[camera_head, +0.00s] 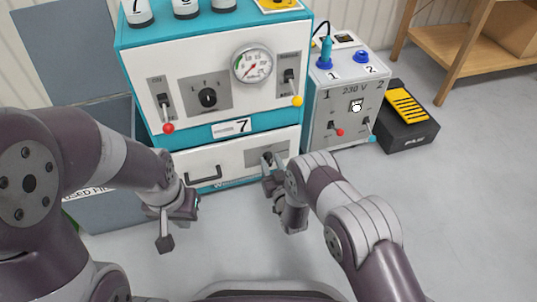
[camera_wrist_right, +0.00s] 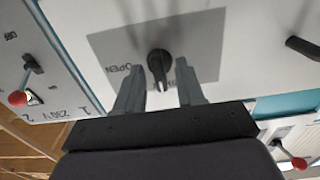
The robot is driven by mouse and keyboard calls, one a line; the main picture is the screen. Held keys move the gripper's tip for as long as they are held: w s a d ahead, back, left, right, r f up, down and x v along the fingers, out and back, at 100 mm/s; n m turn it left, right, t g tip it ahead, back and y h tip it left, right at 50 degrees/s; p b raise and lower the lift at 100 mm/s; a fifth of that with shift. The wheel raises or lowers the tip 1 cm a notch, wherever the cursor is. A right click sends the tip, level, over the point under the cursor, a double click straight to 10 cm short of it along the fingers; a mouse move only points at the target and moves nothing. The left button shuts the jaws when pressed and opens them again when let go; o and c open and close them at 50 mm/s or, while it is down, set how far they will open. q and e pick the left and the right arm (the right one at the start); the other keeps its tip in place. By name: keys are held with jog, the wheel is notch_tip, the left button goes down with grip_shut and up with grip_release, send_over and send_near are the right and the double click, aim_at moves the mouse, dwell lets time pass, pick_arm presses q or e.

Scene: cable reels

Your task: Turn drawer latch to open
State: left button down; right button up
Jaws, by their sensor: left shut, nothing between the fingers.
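The drawer latch is a dark rotary knob (camera_wrist_right: 160,66) on a grey plate (camera_wrist_right: 205,48) with an OPEN label beside it. In the head view the plate (camera_head: 285,150) is on the right part of the white drawer front (camera_head: 232,160), and my right gripper (camera_head: 267,168) partly covers the knob. In the right wrist view my right gripper (camera_wrist_right: 160,82) is open. Its fingers stand on either side of the knob's pointer, with visible gaps. The drawer looks closed, with a black handle (camera_head: 204,180) to the left. My left gripper (camera_head: 166,243) is shut and empty, left of and in front of the drawer.
Above the drawer is a panel with a gauge (camera_head: 252,65), a dial (camera_head: 208,97) and levers. A grey 230 V box (camera_head: 340,100) stands to the right, beside a black and yellow case (camera_head: 405,110). Open floor lies at the right.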

grip_shut()
jog(key=shift+m, duration=0.3)
jog(key=m+p, duration=0.1)
jog(key=m, duration=0.1)
jog(key=shift+r+m, duration=0.1)
jog(key=shift+m, duration=0.3)
jog(key=shift+w+d+f+m+p, duration=0.15)
jog(key=shift+m+p, duration=0.6)
jog(key=shift+m, duration=2.85)
jog(key=shift+s+d+f+m+p, duration=0.15)
jog(key=shift+m+p, duration=0.55)
jog(key=shift+m, duration=2.9)
jog(key=shift+w+a, duration=0.1)
